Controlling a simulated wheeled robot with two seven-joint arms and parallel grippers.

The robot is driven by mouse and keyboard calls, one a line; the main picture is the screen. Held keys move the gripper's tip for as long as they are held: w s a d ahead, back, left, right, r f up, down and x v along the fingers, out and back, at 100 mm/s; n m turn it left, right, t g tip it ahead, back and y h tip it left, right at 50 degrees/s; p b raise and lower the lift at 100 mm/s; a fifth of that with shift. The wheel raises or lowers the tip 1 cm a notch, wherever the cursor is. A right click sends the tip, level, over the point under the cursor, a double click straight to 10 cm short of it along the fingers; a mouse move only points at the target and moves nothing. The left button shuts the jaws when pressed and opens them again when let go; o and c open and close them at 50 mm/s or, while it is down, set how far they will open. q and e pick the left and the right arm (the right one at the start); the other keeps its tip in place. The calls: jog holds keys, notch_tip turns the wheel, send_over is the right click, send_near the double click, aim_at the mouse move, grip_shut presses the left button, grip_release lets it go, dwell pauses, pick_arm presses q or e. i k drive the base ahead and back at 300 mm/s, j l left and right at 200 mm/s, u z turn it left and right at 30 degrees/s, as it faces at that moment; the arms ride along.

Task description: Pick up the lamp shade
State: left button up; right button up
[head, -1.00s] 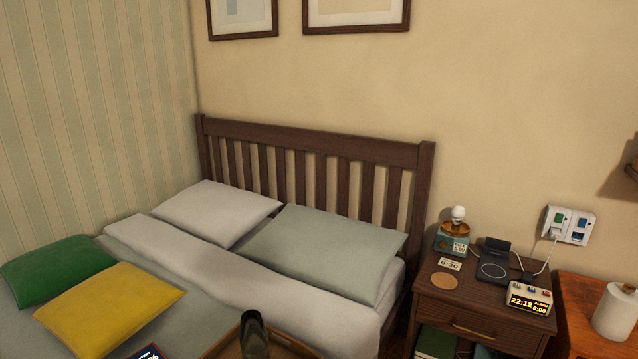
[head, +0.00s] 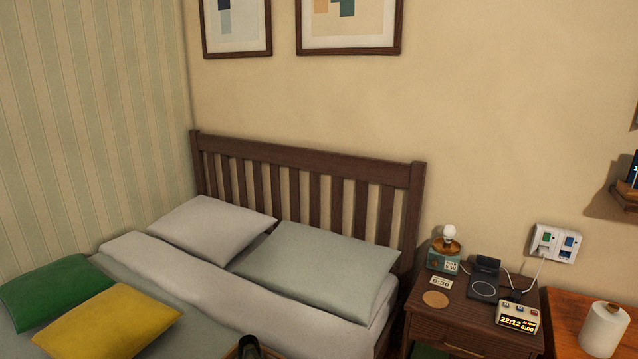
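No lamp shade can be made out in the head view. A small lamp base with a bare white bulb (head: 449,232) stands at the back left of the dark wood nightstand (head: 455,318). The bulb sits above a brass-coloured disc on a teal block (head: 443,262). Neither of my grippers is in view.
A bed with a slatted headboard (head: 300,160), grey pillows, a green cushion (head: 60,290) and a yellow cushion (head: 110,322) fills the left. The nightstand also bears a charger (head: 484,288), a clock (head: 517,318) and a coaster (head: 435,299). A white roll (head: 604,330) stands at right.

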aim_at(605, 323)
jog(key=z, duration=1.7)
